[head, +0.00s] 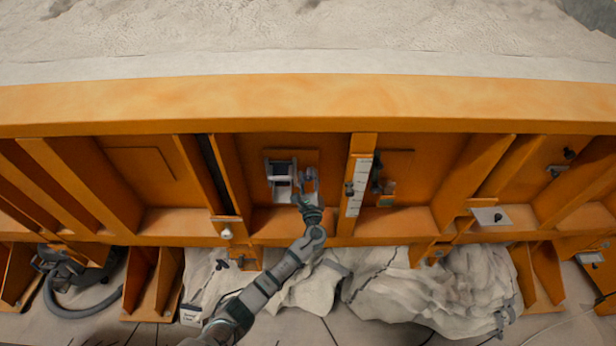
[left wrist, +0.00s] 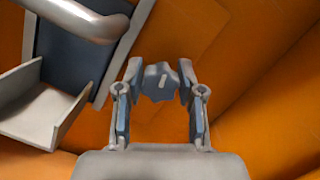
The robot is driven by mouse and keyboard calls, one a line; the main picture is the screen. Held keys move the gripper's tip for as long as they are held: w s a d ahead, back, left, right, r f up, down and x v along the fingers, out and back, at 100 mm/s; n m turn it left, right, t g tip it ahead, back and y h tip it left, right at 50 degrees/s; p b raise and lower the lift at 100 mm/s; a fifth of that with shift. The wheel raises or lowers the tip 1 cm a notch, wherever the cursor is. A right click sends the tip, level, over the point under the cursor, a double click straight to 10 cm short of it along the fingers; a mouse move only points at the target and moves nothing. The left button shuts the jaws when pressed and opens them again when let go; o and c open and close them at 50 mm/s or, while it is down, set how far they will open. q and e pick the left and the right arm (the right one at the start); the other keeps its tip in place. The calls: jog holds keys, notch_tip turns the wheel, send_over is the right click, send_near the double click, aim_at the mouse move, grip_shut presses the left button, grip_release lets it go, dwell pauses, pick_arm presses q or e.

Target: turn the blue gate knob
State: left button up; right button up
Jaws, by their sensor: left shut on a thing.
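The blue gate knob (left wrist: 160,85) is a blue-grey lobed knob with a pale mark on its face, in the middle of the left wrist view. The two fingers of my left gripper (left wrist: 160,72) stand on either side of it and are shut on it. The pale mark is tilted a little off upright. In the head view my left gripper (head: 307,186) reaches up to the orange panel, just right of a grey metal fitting, and largely hides the knob. My right gripper is not in view.
The grey fitting with a bar handle and tray (left wrist: 40,105) is close on the left. A white scale strip (head: 356,187) on an orange post stands to the right. Orange ribs divide the panel. Pale sheeting (head: 445,290) lies below, and a grey hose (head: 80,300) lies at lower left.

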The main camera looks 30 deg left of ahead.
pick_arm(q)
jog(key=shift+f+m, duration=0.2)
jog(key=shift+m, duration=0.3)
jog(key=o, duration=1.1)
jog(key=shift+o, duration=0.2)
jog(key=shift+w, duration=0.15)
jog(key=shift+a, duration=0.1)
jog(key=v, duration=1.2)
jog(key=shift+a+f, duration=0.1)
